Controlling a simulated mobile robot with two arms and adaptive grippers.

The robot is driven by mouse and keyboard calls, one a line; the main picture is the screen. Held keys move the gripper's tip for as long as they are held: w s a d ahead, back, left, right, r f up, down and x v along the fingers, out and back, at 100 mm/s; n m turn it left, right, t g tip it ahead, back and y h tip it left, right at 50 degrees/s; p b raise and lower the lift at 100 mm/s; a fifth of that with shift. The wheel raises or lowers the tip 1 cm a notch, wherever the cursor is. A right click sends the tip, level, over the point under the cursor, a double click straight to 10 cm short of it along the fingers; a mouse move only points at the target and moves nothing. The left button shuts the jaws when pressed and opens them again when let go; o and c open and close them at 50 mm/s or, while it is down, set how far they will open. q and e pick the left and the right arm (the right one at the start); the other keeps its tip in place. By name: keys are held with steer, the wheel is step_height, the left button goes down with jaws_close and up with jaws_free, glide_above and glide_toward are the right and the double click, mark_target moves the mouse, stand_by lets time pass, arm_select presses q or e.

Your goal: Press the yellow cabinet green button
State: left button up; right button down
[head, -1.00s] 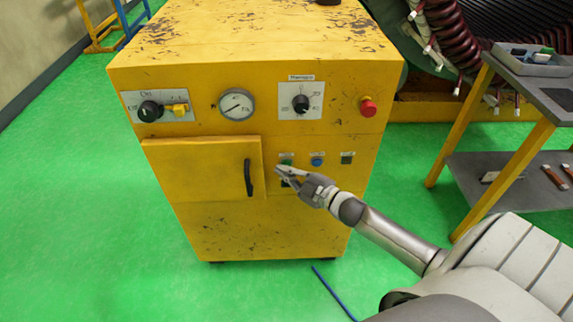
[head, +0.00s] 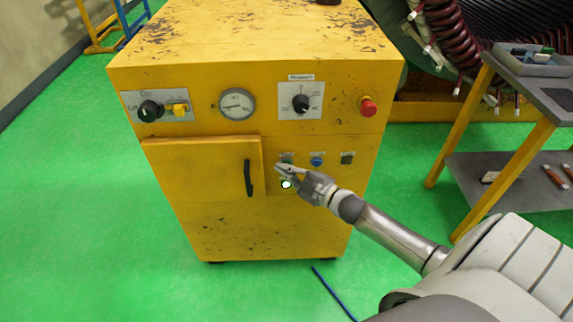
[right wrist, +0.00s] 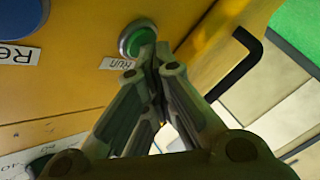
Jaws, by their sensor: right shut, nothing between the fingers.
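The yellow cabinet (head: 230,225) stands in front of me. Its green button (head: 286,161) shows partly, just above my right gripper's tips in the head view. In the right wrist view the green button (right wrist: 138,40) has a metal ring and a "Run" label, and the fingertips overlap its edge. My right gripper (head: 280,169) is shut and empty, with its tips at the button; it also shows in the right wrist view (right wrist: 153,58). I cannot tell how far the button is pressed in. A small lamp (head: 286,184) below it glows white. My left gripper is out of view.
A blue button (head: 317,161) and a dark switch (head: 347,158) sit right of the green button. A door with a black handle (head: 248,178) is to the left. Above are a gauge (head: 237,104), knobs and a red button (head: 368,106). A grey worktable (head: 545,90) stands at right.

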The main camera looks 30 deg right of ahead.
steer(key=shift+s, duration=0.1)
steer(key=shift+s+a+p, duration=0.4)
steer(key=shift+s+p, duration=0.05)
steer(key=shift+s, duration=0.15)
steer(key=s+a, duration=0.1)
steer(key=s+p, duration=0.1)
steer(key=s, duration=0.1)
steer(key=s+a+p, duration=0.1)
steer(key=shift+s+a, duration=0.15)
steer(key=shift+a, duration=0.15)
stand_by(0.8)
